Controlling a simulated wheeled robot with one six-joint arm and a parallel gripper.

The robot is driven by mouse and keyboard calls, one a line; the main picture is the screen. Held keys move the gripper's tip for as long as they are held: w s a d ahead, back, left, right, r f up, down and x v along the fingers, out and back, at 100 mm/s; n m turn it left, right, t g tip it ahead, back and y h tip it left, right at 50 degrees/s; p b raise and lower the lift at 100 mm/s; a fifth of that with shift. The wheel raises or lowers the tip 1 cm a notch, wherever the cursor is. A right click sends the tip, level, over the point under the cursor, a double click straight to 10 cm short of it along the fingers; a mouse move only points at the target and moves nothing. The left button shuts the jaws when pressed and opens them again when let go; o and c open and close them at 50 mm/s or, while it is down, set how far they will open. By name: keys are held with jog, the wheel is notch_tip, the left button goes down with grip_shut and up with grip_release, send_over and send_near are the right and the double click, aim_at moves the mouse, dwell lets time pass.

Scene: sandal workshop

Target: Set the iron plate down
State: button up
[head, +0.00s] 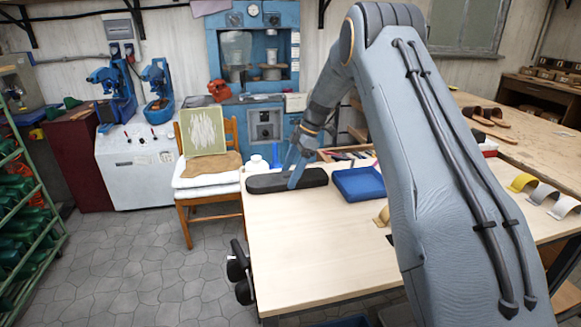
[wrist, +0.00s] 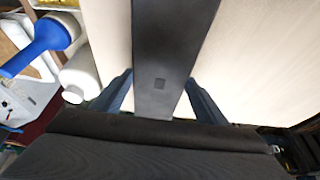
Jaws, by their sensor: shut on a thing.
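The iron plate is a long, dark bar with a rounded end (head: 315,178), at the far left edge of the light wooden table (head: 310,240). My gripper (head: 293,180) reaches down onto it from above and is shut on it. In the wrist view the plate (wrist: 172,45) runs between the two blue-grey fingers (wrist: 160,97), flat and dark with a small square mark. It lies level at the table top or very close above it; I cannot tell whether it touches. A dark, wide shape hides the lower part of the wrist view.
A blue tray (head: 358,184) stands just right of the plate. A white bottle (head: 257,164) and a blue item (head: 276,156) stand close behind it; they also show at the wrist view's left. A chair (head: 205,185) is left of the table. The front table top is clear.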

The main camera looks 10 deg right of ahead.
jog(key=shift+w+r, duration=0.15)
jog(key=shift+r, duration=0.05)
jog(key=o, duration=2.1)
jog(key=shift+f, duration=0.2)
jog(key=shift+r, duration=0.1)
jog(key=b+v, duration=0.4)
jog(key=v, duration=0.8)
jog(key=shift+s, duration=0.25)
